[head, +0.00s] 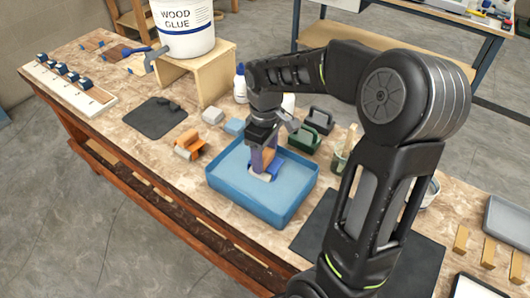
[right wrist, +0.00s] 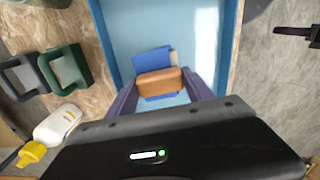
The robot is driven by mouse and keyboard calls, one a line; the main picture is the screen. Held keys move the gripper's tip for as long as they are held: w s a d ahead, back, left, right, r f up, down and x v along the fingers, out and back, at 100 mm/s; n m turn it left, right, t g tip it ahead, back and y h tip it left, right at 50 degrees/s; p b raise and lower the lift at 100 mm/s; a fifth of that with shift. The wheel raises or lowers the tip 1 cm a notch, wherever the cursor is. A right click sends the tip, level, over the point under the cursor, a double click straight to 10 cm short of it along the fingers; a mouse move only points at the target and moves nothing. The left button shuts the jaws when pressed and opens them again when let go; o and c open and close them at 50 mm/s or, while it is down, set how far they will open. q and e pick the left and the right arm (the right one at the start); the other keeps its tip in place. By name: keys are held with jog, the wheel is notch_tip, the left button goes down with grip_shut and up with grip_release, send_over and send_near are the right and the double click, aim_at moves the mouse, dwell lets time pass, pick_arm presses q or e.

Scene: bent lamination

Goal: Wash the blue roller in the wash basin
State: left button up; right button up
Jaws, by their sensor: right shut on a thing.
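The blue wash basin (head: 245,203) stands on the workbench, with pale blue water inside. My right gripper (head: 264,162) reaches down into it from above. It is shut on the blue roller (head: 275,171), which has a brown upper part and sits low in the basin. In the right wrist view the blue roller (right wrist: 158,54) shows its blue part behind the brown block, between the two purple fingers of my right gripper (right wrist: 160,90). The basin (right wrist: 226,50) surrounds it. The roller's underside is hidden. My left gripper is not in view.
An orange block tool (head: 188,147) lies left of the basin. A wood glue bucket (head: 183,27) sits on a wooden stand. A dark mat (head: 155,117) lies at left.

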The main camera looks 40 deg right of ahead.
aim_at(274, 168)
jog(key=shift+f, duration=0.2)
dwell(0.3)
jog(key=shift+s+d, duration=0.2)
jog(key=shift+s, duration=0.55)
jog(key=shift+s+d, duration=0.2)
jog(key=shift+s, duration=0.55)
jog(key=shift+w, duration=0.1)
jog(key=shift+w+a+p, duration=0.15)
jog(key=shift+w+a, duration=0.15)
jog(key=shift+w, duration=0.65)
jog(key=shift+w+a+p, duration=0.1)
jog(key=shift+w+a, duration=0.15)
jog(key=shift+w, duration=0.7)
jog(key=shift+w+a+p, duration=0.15)
jog(key=shift+w+a, duration=0.15)
jog(key=shift+w, duration=0.65)
jog(key=shift+s+d, duration=0.3)
jog(key=shift+s, duration=0.7)
jog(key=shift+s+d, duration=0.25)
jog(key=shift+s, duration=0.7)
jog(key=shift+s+d, duration=0.3)
jog(key=shift+s, duration=0.7)
